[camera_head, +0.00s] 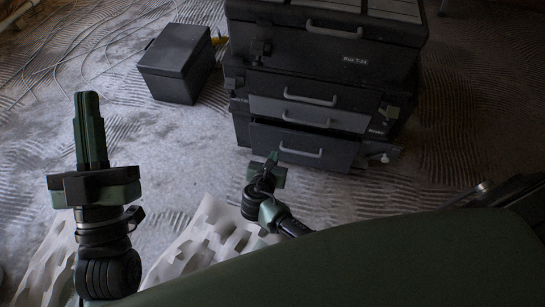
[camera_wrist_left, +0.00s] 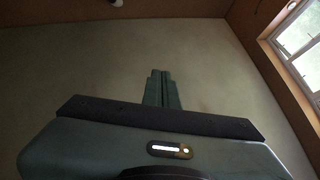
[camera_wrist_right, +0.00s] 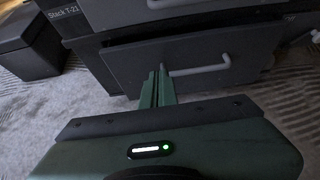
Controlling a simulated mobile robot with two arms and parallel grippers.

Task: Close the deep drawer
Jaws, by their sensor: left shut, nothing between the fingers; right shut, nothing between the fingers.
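A dark stack of boxes with drawers (camera_head: 320,75) stands at the top centre of the head view. Its lowest drawer (camera_head: 335,153), with a grey handle (camera_head: 301,153), stands out from the stack. The right wrist view shows this drawer front (camera_wrist_right: 225,52) and its handle (camera_wrist_right: 205,68) close up. My right gripper (camera_head: 273,158) is shut and empty, its fingertips (camera_wrist_right: 158,70) at the drawer front, left of the handle's middle; I cannot tell whether they touch. My left gripper (camera_head: 87,97) is shut and empty, raised far left of the stack; its fingers (camera_wrist_left: 161,75) show in the left wrist view.
A black box (camera_head: 176,65) stands on the floor left of the stack, with something yellow behind it. Loose cables (camera_head: 80,40) lie at the upper left. A white cut-out sheet (camera_head: 205,238) lies in front. Grooved floor (camera_head: 475,120) right of the stack is clear.

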